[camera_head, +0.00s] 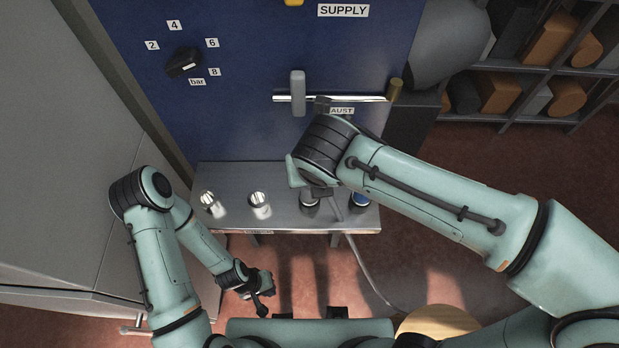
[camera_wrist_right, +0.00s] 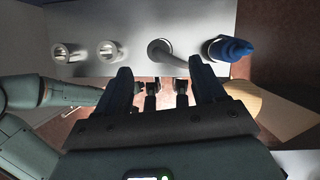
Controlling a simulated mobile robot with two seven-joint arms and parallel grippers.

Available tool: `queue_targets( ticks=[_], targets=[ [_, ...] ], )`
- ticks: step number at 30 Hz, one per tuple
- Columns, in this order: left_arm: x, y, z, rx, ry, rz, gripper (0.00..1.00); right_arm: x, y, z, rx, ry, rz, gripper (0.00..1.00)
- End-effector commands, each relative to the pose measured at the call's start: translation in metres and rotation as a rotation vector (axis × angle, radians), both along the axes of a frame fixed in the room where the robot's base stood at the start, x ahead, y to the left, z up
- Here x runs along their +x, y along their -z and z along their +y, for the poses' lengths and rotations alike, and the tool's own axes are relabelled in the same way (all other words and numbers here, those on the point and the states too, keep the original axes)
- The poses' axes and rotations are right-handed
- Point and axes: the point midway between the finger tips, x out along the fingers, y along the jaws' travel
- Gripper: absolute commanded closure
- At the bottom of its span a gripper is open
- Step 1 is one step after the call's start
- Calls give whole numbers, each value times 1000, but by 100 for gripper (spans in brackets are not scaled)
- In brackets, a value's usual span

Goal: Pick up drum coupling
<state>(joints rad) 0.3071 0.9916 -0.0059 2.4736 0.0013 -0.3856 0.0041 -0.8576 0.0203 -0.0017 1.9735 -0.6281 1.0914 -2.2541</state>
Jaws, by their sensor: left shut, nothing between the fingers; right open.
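Metal couplings stand in a row on a grey bench (camera_head: 235,222). In the head view these are a left coupling (camera_head: 211,204), a second coupling (camera_head: 260,205), a coupling with a grey hose (camera_head: 309,203) and a blue-topped one (camera_head: 361,199). I cannot tell which is the drum coupling. The right wrist view shows the left coupling (camera_wrist_right: 67,54), second coupling (camera_wrist_right: 108,50), hose coupling (camera_wrist_right: 159,48) and blue one (camera_wrist_right: 230,48). My right gripper (camera_wrist_right: 160,65) is open and empty, its fingers toward the hose coupling. My left gripper (camera_head: 266,284) is shut and empty, below the bench.
A blue panel (camera_head: 235,100) with a black dial (camera_head: 183,62) and a lever on a metal pipe (camera_head: 345,98) rises behind the bench. A shelf (camera_head: 530,70) of orange and grey parts stands at upper right. A grey cabinet (camera_head: 50,130) fills the left.

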Motion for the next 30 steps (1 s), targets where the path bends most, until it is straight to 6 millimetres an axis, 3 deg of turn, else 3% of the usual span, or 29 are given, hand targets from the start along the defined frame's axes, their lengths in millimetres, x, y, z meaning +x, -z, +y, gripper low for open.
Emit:
queue_targets(
  ticks=[3,9,16,24,30],
  targets=[
    [-6,6,0,0,-1,7,100,8,26,1,-4,1,7,30],
    [-10,11,0,1,0,11,100,20,55,3,-3,1,6,30],
    [-11,13,0,0,0,12,100,26,70,5,-3,0,4,30],
    [-16,19,0,0,0,18,100,37,107,10,-3,0,4,30],
    [-16,19,0,0,0,18,100,40,111,10,0,0,1,30]
  ],
)
